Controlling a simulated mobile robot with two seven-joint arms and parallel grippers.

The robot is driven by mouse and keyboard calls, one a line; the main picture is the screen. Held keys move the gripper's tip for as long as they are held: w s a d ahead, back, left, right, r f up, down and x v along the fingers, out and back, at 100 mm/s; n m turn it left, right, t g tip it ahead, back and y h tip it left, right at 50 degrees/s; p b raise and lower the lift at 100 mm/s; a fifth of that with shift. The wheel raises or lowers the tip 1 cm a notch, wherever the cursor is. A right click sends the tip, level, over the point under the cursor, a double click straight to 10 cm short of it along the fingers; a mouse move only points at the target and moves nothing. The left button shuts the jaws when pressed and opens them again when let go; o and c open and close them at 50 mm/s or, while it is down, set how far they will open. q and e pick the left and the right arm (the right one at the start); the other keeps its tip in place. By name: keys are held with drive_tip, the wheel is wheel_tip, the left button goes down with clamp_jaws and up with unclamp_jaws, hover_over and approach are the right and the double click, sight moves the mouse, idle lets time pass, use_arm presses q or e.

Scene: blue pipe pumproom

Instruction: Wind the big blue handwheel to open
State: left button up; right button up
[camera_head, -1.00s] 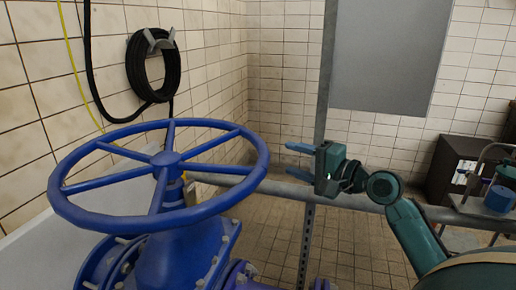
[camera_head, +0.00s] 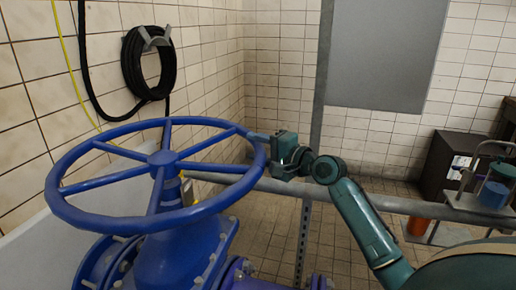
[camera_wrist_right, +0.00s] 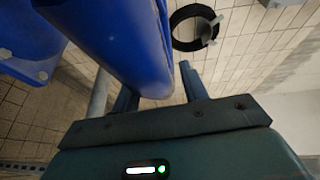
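The big blue handwheel (camera_head: 163,159) has a round rim, several spokes and a central hub. It sits on a blue valve body (camera_head: 185,245) at the left of the head view. My right gripper (camera_head: 260,150) is at the wheel's right edge. In the right wrist view the handwheel's rim (camera_wrist_right: 130,45) lies between the two fingers of my right gripper (camera_wrist_right: 160,88). The fingers are apart, and a gap shows between the rim and the right finger. Contact on the other side is unclear. My left gripper is not in view.
A grey horizontal rail (camera_head: 385,204) and an upright post (camera_head: 304,240) stand right of the valve. A black hose coil (camera_head: 149,62) hangs on the tiled wall. A dark cabinet (camera_head: 452,165) and a stand with a blue container (camera_head: 494,194) are at the right.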

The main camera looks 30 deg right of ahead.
clamp_jaws()
idle(0.4)
